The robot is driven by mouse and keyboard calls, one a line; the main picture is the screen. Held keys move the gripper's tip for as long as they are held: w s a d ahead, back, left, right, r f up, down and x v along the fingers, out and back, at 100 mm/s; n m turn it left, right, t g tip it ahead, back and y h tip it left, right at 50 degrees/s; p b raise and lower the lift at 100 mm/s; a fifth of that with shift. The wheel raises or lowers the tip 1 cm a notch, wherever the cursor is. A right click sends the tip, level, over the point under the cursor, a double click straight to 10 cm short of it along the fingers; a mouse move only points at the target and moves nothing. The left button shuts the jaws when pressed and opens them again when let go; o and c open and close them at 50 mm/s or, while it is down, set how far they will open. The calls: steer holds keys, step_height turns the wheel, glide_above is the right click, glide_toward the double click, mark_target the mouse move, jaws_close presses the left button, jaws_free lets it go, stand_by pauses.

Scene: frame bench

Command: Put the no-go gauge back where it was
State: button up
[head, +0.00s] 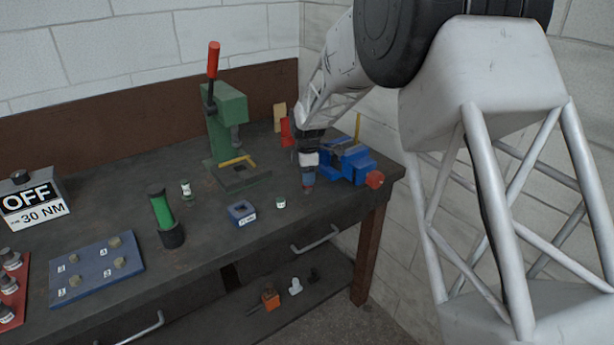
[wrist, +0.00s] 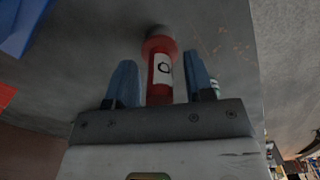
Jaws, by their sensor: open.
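A red cylinder (wrist: 160,85) with a white label bearing a dark mark stands between my gripper's (wrist: 161,72) two blue fingers in the wrist view. It looks like the no-go gauge, but the label is not fully readable. My fingers are apart, with gaps visible on both sides of it. In the head view my gripper (head: 308,184) points down over the right part of the bench, left of the blue vise (head: 350,166). Only a small reddish end shows below it there.
A green press (head: 228,110) stands behind and left. On the bench are a small green-and-white cylinder (head: 281,203), a blue block with a recess (head: 241,213), a green cylinder with a black base (head: 162,215) and a blue plate with pegs (head: 88,282). The bench's front edge is close.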

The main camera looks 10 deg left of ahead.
step_height(320, 180, up, 12)
steer(key=shift+f, duration=0.1)
stand_by(0.5)
stand_by(0.6)
steer(key=shift+s+d, duration=0.2)
steer(key=shift+d, duration=0.05)
steer(key=s+d+r+m+t, duration=0.1)
steer(key=s+d+r+m, duration=0.45)
steer(key=s+d, duration=0.55)
steer(key=s+d+r+m, duration=0.5)
steer(key=s+d+m, duration=0.1)
steer(key=s+d, duration=0.5)
steer(key=s+d+f+m, duration=0.1)
steer(key=s+d+m, duration=0.2)
steer(key=s, duration=0.6)
steer(key=s+d+f+m+t, duration=0.1)
steer(key=s+d+m, duration=0.3)
steer(key=s, duration=0.5)
steer(key=s+d+f+m, duration=0.3)
steer(key=s, duration=0.6)
steer(key=shift+s+d+f+t, duration=0.15)
steer(key=shift+s+d+t, duration=0.15)
steer(key=shift+d, duration=0.1)
